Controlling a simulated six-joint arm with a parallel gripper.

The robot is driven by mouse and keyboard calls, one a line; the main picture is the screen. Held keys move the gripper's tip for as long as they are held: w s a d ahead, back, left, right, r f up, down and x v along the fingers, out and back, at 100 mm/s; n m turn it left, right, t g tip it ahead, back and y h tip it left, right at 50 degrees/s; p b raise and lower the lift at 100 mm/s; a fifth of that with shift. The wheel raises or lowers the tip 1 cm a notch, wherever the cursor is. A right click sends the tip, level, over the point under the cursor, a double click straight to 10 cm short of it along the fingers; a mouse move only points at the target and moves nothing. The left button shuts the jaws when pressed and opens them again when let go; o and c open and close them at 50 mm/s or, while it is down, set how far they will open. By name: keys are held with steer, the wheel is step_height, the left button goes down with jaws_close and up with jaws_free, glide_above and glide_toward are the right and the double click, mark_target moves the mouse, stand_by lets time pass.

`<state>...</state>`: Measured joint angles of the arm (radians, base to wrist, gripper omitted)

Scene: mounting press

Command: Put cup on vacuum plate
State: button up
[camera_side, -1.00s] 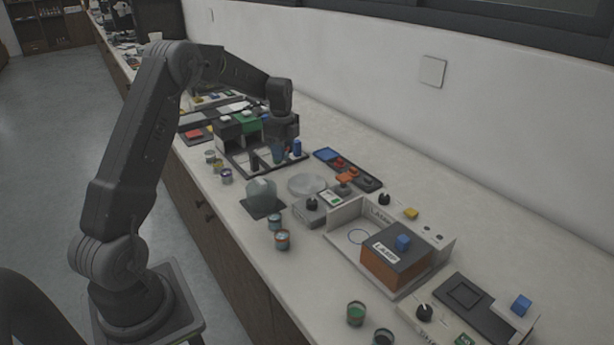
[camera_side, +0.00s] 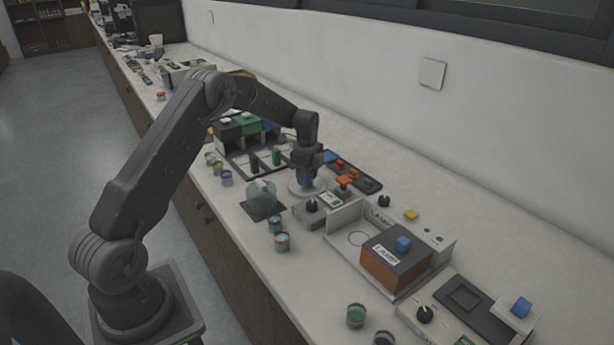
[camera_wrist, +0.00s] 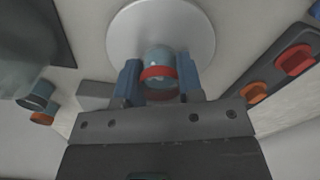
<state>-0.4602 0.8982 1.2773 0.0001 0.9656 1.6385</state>
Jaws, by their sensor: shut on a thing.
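The round pale vacuum plate (camera_side: 295,189) sits on the bench in the side view; it also fills the top middle of the wrist view (camera_wrist: 120,38). My gripper (camera_side: 305,180) is down over this plate. In the wrist view its two blue fingers (camera_wrist: 160,78) are shut on a small cup (camera_wrist: 162,57) with a blue-grey body and a red band. The cup shows in front of the plate, within its outline. I cannot tell whether its base touches the plate. In the side view the fingers mostly hide the cup.
A control box with a black knob (camera_side: 312,206) stands right by the plate. A clear dome on a dark mat (camera_side: 262,194) is at its left. A dark tray with red and orange pieces (camera_side: 356,177) lies behind right. Several small cups (camera_side: 282,241) line the front edge.

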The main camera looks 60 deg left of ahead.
steer(key=shift+f, duration=0.2)
steer(key=o, duration=0.9)
